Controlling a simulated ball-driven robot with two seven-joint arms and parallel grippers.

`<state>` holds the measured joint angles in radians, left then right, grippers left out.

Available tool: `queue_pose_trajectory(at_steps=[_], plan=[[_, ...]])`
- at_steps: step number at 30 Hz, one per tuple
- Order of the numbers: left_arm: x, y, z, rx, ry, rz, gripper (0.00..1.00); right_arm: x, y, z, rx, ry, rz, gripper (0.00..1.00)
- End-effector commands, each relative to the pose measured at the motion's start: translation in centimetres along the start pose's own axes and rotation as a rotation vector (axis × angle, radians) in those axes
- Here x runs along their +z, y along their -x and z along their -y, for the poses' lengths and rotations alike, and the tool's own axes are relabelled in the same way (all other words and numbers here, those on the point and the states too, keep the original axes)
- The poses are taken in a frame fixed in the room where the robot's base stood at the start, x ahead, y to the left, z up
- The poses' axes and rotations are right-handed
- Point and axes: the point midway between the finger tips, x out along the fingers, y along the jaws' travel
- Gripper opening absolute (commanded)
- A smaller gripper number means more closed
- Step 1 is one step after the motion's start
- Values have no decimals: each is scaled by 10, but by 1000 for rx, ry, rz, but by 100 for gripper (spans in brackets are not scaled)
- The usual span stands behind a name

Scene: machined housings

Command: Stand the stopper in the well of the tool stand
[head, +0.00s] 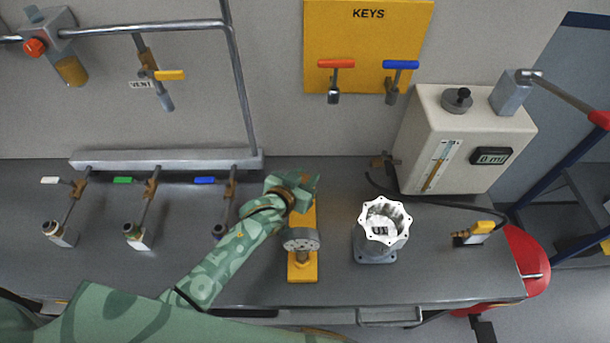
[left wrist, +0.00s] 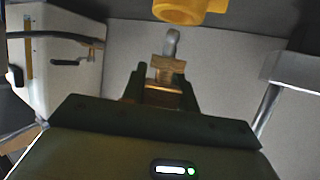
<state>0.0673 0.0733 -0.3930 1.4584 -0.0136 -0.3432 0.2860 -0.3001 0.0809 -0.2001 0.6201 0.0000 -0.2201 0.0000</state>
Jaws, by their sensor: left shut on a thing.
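My left gripper (head: 306,183) is over the back end of the yellow tool stand (head: 302,272) in the head view. In the left wrist view the gripper (left wrist: 160,80) is shut on a brass-coloured piece with a grey rounded tip, which I take to be the stopper (left wrist: 168,64). In the head view my gripper hides it. A yellow ring-shaped part (left wrist: 190,10), apparently the stand's well, is cut off at the top of the left wrist view. The stopper's tip shows just below it there; I cannot tell whether they touch. My right gripper is not in view.
A grey disc with holes (head: 301,239) sits on the stand's front part. An open, white-rimmed housing (head: 376,247) stands to the right. A cream meter box (head: 425,150) is behind it. Several valves (head: 132,232) line the left bench. Bare bench lies in front of them.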

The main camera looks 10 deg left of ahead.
Motion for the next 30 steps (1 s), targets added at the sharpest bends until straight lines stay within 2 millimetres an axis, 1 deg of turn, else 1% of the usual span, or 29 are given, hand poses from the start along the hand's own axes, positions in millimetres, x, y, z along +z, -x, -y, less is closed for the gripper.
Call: queue_pose_trajectory(at_steps=[30], plan=[[24,-10,0,0,1,-1,5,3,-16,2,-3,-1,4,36]])
